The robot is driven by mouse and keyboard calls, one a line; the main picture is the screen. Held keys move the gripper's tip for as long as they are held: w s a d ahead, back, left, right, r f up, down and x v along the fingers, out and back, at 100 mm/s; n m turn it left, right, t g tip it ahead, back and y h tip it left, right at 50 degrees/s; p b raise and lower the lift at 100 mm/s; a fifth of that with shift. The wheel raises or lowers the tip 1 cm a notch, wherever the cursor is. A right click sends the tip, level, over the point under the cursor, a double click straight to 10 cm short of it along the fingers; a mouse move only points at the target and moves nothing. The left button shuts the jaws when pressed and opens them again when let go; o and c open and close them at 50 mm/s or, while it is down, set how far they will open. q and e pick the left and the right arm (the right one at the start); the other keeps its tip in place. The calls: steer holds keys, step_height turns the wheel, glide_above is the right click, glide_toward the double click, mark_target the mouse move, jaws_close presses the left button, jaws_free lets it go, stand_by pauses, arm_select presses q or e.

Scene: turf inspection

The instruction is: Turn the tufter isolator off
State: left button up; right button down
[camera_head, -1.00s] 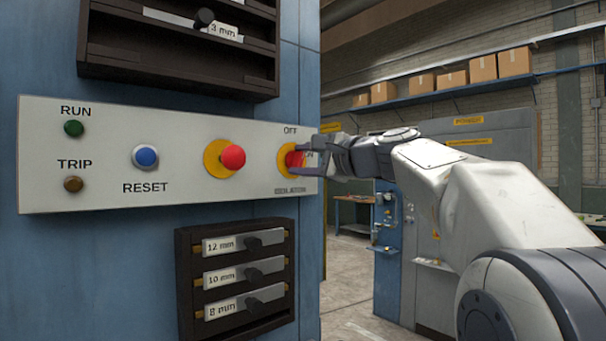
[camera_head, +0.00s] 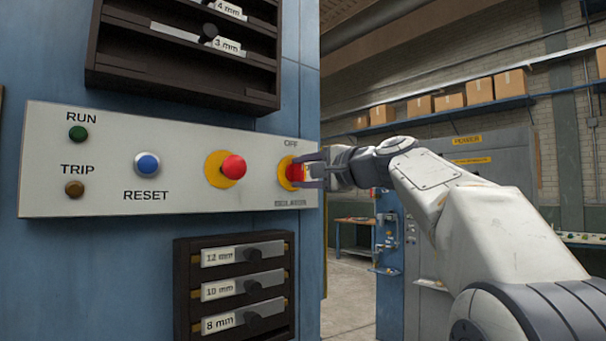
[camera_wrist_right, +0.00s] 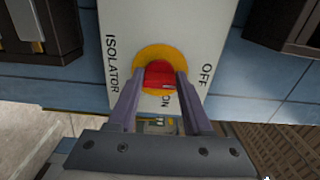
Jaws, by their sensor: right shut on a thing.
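The isolator is a red rotary handle (camera_head: 296,172) on a yellow round plate, at the right end of the pale control panel (camera_head: 110,200). OFF is printed above it and ISOLATOR below it in the head view. My right gripper (camera_head: 308,172) reaches it from the right and is shut on the handle. In the right wrist view the red handle (camera_wrist_right: 159,75) sits between the two fingertips (camera_wrist_right: 160,78), with ON printed near the fingers and OFF to the right. The fingers hide part of the handle. My left gripper is not in view.
A red mushroom button (camera_head: 233,168) on a yellow plate sits left of the isolator. The blue reset button (camera_head: 147,164) and the run (camera_head: 78,133) and trip (camera_head: 75,189) lamps are further left. Dark racks (camera_head: 182,303) with labelled gauges stand above and below the panel.

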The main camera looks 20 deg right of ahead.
steer(key=shift+c, duration=1.6)
jaws_free()
steer(key=b+v, duration=0.2)
steer(key=v, duration=0.8)
steer(key=shift+s+b, duration=0.2)
steer(key=shift+b, duration=0.2)
